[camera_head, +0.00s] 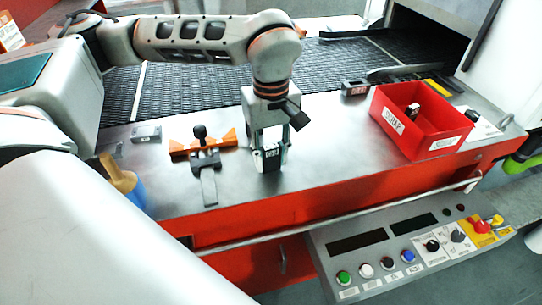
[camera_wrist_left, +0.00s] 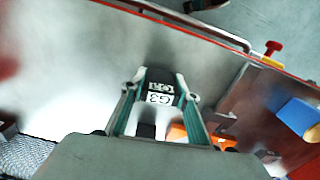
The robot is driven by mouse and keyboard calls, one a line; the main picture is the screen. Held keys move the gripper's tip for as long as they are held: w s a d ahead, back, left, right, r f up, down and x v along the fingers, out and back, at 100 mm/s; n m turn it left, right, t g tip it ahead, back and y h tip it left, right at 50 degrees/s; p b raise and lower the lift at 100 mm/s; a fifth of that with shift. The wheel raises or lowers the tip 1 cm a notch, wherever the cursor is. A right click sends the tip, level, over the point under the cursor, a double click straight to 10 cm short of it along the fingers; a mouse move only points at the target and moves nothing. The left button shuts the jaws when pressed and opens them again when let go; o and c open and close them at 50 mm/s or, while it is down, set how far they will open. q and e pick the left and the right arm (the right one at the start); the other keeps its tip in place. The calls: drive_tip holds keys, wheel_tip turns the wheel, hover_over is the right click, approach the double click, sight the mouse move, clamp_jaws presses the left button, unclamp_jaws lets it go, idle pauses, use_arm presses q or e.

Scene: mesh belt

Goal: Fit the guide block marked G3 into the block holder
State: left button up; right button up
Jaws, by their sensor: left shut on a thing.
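My left gripper (camera_head: 270,160) is shut on a dark guide block (camera_head: 271,153) with a white label. In the left wrist view the block (camera_wrist_left: 159,88) reads G3 and sits between the fingertips (camera_wrist_left: 157,95). It is low over the steel top; I cannot tell whether it touches. What looks like the block holder (camera_head: 205,161), dark with a black knob and an orange bar (camera_head: 228,140), is left of the gripper, apart from it. The holder's inside is not clear. My right gripper is not in view.
A red bin (camera_head: 440,125) with a small block (camera_head: 413,110) inside stands at right. A dark labelled block (camera_head: 354,88) lies near the belt (camera_head: 190,90). Steel between gripper and bin is clear.

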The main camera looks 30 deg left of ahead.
sight(271, 146)
use_arm(q)
wheel_tip(271, 146, up, 20)
drive_tip(key=p, duration=0.2)
idle(0.4)
